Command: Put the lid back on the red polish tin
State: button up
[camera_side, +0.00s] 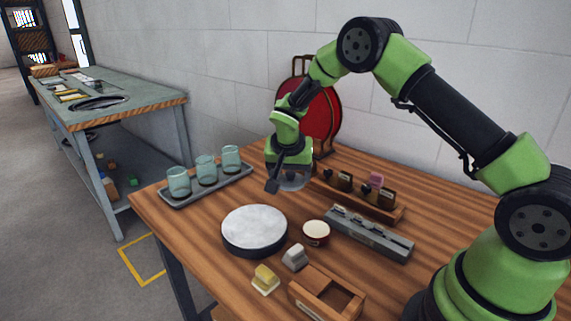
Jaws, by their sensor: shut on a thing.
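The red polish tin (316,235) is a small round tin with a red side and a pale, cream-coloured top face. It stands uncovered on the wooden table. My gripper (283,186) is above the table, behind and to the left of the tin and clear of it. It is shut on a greyish round piece (294,182), which looks like the lid. The gripper's fingers partly hide this piece, so its exact tilt is hard to tell.
A large white-topped round block (254,224) stands left of the tin. A grey slotted bar (370,236) and wooden rack (360,202) lie right. A grey block (295,257), yellow block (265,279) and wooden box (325,298) are in front. A tray (207,190) holds glasses.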

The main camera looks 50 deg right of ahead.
aim_at(323, 228)
jog(key=s+m+g, duration=0.2)
jog(key=s+m, duration=0.1)
jog(key=m, duration=0.2)
jog(key=s+a+m+g, duration=0.1)
jog(key=s+m, duration=0.2)
jog(key=m, duration=0.2)
jog(key=s+a+m+g, duration=0.1)
jog(key=s+m+g, duration=0.1)
jog(key=m, duration=0.3)
jog(key=shift+s+a+r+g, duration=0.15)
jog(key=shift+s, duration=0.25)
jog(key=shift+s+a+r+g, duration=0.1)
jog(key=shift+s+r+g, duration=0.05)
jog(key=shift+s, duration=0.25)
jog(key=shift+s+f+m, duration=0.1)
jog(key=shift+s+m, duration=0.05)
jog(key=shift+m, duration=0.15)
jog(key=shift+f, duration=0.25)
jog(key=shift+y, duration=0.3)
jog(key=shift+f, duration=2.8)
jog(key=shift+c, duration=0.2)
jog(key=shift+f, duration=0.15)
jog(key=o, duration=1)
jog(key=shift+c, duration=0.2)
jog(key=shift+o, duration=0.2)
